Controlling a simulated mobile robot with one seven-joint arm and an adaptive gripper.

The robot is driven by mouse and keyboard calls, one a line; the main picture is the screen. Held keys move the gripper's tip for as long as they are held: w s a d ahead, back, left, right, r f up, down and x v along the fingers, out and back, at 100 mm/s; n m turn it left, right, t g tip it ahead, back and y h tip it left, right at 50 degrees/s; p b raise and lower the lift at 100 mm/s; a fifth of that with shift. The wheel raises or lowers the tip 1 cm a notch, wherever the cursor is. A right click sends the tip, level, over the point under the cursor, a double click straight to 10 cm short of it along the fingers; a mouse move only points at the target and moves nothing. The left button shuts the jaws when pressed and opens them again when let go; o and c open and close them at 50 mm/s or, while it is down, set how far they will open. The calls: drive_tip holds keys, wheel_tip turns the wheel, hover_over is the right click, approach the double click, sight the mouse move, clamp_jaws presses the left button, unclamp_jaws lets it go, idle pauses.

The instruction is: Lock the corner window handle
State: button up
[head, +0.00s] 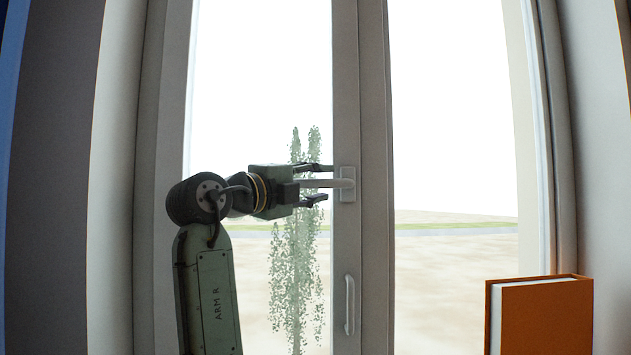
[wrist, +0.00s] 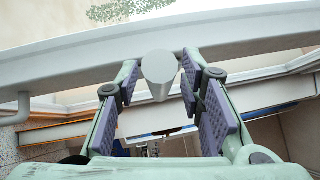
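The window handle (head: 328,183) is a pale grey lever on a small plate on the middle window frame post. The lever lies level, pointing left from the plate. My gripper (head: 318,184) reaches in from the left, one finger above the lever and one below, with gaps on both sides. In the wrist view, the lever (wrist: 160,75) shows end-on as a grey rounded bar between the padded fingers of my gripper (wrist: 159,88). The fingers are open around it; I see no clear contact.
A second, upright pull handle (head: 350,305) sits lower on the same post (head: 374,250). An orange book (head: 545,315) stands at the lower right. Glass panes lie on both sides of the post, with a plant visible behind the left one.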

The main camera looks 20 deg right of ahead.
drive_tip(key=shift+c, duration=0.2)
clamp_jaws()
idle(0.6)
